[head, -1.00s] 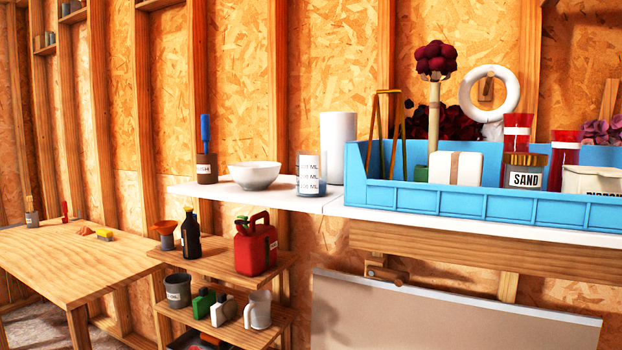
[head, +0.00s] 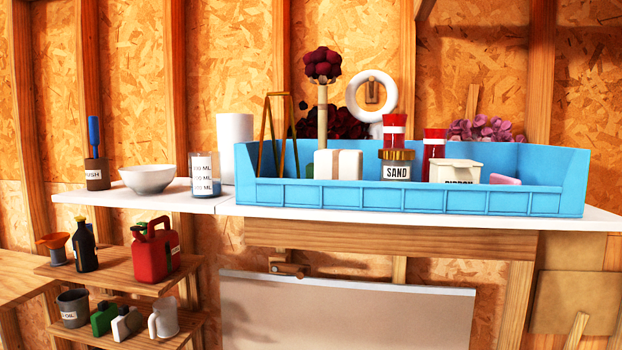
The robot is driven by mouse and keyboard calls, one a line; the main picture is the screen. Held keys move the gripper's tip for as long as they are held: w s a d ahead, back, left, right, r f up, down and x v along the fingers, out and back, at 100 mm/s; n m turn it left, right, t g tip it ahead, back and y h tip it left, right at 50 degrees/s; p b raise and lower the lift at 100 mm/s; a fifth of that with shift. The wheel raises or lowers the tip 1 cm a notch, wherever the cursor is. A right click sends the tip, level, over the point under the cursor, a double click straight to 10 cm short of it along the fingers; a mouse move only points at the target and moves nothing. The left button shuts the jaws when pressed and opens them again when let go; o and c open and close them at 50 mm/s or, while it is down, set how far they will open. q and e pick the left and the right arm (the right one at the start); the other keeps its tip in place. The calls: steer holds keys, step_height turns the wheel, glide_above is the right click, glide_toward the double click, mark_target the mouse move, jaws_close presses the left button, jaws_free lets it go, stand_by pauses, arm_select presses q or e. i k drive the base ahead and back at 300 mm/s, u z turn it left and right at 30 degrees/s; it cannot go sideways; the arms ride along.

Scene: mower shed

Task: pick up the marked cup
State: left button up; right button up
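The marked cup (head: 205,176) is a clear measuring cup with printed ML lines and a bluish lower part. It stands upright on the white shelf (head: 225,207), between the white bowl (head: 148,179) and the blue bin (head: 420,198), in front of a white paper roll (head: 235,148). Neither of my grippers shows in the head view.
The blue bin holds a sand jar (head: 397,166), red-capped jars, a ribbon box (head: 455,172) and other items. A brush pot (head: 97,174) stands left of the bowl. Lower shelves hold a red can (head: 155,252) and bottles. A pale panel (head: 345,312) hangs below.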

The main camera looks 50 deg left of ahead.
mark_target(205, 167)
steer(key=z, duration=0.3)
steer(key=k, duration=0.95)
steer(key=u, duration=1.05)
steer(key=i, duration=0.3)
steer(key=u, duration=0.1)
